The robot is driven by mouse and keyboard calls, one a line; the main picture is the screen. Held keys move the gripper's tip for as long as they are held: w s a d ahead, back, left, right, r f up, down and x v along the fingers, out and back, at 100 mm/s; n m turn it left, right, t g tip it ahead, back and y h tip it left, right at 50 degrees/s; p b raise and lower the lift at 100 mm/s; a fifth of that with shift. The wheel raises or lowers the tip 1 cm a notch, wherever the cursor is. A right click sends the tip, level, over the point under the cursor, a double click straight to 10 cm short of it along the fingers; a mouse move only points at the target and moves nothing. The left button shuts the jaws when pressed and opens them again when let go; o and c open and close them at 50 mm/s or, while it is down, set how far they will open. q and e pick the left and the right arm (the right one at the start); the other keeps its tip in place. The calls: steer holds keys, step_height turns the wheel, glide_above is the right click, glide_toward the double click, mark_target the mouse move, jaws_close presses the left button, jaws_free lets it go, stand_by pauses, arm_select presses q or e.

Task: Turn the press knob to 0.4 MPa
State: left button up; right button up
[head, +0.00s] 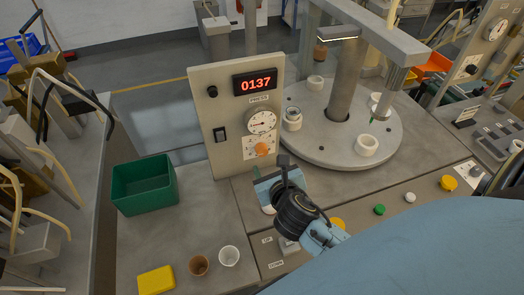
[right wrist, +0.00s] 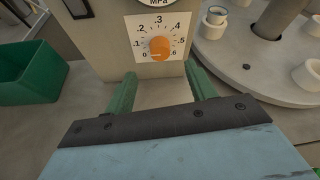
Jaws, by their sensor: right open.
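The press knob (head: 262,149) is an orange round knob on the front of the beige control panel (head: 205,95). In the right wrist view the knob (right wrist: 160,47) sits in the middle of a white dial marked from 0 to .6. A pale mark on the knob appears to point to the lower left, near 0. The pressure gauge (head: 262,122) is right above it; its reading is too small to tell. My right gripper (head: 269,178) is in front of and below the knob. Its green fingers (right wrist: 161,88) are apart, empty and not touching the knob. My left gripper is not in view.
A rocker switch (head: 220,133) is left of the dial. A round turntable (head: 315,150) with white cups stands right of the panel. A green bin (head: 145,187), yellow block (head: 156,280) and two cups (head: 229,256) are on the left bench.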

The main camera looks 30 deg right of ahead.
mark_target(263, 152)
steer(key=x, duration=0.4)
steer(key=shift+w, duration=0.1)
steer(key=x, duration=0.3)
steer(key=shift+w+d+f+b, duration=0.15)
steer(key=shift+w+b, duration=0.1)
steer(key=shift+b, duration=0.05)
steer(key=shift+w+d+f, duration=0.1)
steer(key=shift+w+f, duration=0.1)
steer(key=shift+w, duration=0.2)
steer(key=c, duration=1)
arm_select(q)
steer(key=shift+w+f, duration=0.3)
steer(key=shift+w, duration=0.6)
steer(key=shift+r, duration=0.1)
